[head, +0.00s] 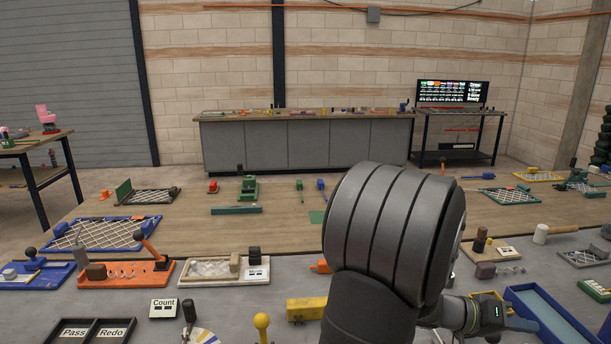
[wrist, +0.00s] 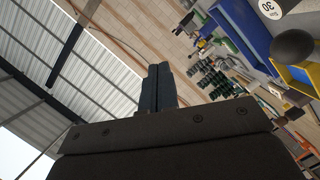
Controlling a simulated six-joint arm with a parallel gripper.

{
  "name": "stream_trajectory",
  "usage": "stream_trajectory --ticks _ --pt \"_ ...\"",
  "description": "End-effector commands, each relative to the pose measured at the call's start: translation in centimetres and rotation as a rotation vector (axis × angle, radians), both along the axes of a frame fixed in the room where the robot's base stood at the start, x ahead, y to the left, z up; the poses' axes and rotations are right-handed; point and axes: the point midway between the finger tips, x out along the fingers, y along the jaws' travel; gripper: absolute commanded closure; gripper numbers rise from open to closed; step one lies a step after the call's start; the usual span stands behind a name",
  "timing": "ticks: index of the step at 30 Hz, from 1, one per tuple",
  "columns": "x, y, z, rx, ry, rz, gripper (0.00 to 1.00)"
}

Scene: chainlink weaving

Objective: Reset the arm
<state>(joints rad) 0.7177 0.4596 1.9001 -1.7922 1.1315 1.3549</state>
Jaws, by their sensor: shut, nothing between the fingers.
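My gripper (wrist: 158,72) shows in the wrist view with its two dark fingers pressed together and nothing between them. The wrist view is tilted, with the roof and brick wall behind the fingers, so the gripper points away from the work surface. In the head view my arm is raised at the centre right, in front of the work surface. I see no contact between the fingers and any object.
A blue frame with wire mesh (head: 103,234) lies at left, near an orange board (head: 125,273). A yellow block (head: 306,309) and a yellow knob (head: 262,322) stand in front, left of my arm. A Pass/Redo tray (head: 58,333) is front left. The brown mat's middle is fairly clear.

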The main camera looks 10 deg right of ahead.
Motion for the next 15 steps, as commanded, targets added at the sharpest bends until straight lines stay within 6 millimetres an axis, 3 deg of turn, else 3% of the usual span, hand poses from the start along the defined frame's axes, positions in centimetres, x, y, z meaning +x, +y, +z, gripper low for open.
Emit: stream_trajectory --ticks 15 --pt "8.0 1.3 -4.9 0.001 0.000 0.002 1.00"
